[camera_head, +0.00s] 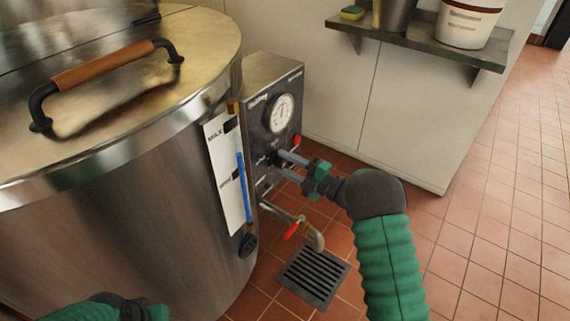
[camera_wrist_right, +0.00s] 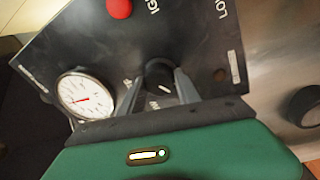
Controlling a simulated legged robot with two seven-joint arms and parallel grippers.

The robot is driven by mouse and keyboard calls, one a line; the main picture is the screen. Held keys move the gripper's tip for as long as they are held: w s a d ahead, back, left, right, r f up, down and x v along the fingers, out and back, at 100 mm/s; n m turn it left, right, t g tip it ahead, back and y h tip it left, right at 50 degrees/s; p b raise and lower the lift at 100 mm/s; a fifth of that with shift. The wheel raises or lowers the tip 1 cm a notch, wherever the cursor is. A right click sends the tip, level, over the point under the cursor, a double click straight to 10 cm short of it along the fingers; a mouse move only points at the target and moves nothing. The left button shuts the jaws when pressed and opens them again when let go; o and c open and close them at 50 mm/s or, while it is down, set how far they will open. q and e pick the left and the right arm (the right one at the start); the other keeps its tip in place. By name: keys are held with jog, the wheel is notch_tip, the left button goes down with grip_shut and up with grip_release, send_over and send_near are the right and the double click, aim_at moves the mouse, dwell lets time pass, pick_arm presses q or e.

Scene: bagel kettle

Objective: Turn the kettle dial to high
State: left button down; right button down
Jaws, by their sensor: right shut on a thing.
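The kettle (camera_head: 130,220) is a large steel drum with a wooden-handled lid at the left of the head view. Its control box (camera_head: 262,110) is on the kettle's right side, with a round white gauge above. My right gripper (camera_head: 278,160) reaches the front of the box below the gauge. In the right wrist view its two fingers are shut around a black dial (camera_wrist_right: 160,76) with a white pointer line. The fingers hide part of the dial and its markings. My left gripper is not clearly visible; only part of my left arm shows at the bottom left.
A red knob (camera_wrist_right: 119,8) and the gauge (camera_wrist_right: 86,95) are close to the dial. A drain pipe with a red valve handle (camera_head: 291,230) sits below the box, over a floor grate (camera_head: 313,274). A wall shelf (camera_head: 420,44) holds containers. The tiled floor at right is clear.

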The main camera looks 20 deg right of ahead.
jog(key=shift+s+f, duration=0.1)
jog(key=shift+f, duration=0.2)
jog(key=c, duration=0.9)
grip_release()
jog(key=shift+o, duration=0.2)
jog(key=shift+r, duration=0.1)
jog(key=shift+r, duration=0.1)
jog(key=shift+s+d+p, duration=0.25)
jog(key=shift+d+p, duration=0.05)
jog(key=p+v, duration=0.5)
jog(key=v, duration=1.1)
jog(key=shift+f, duration=0.25)
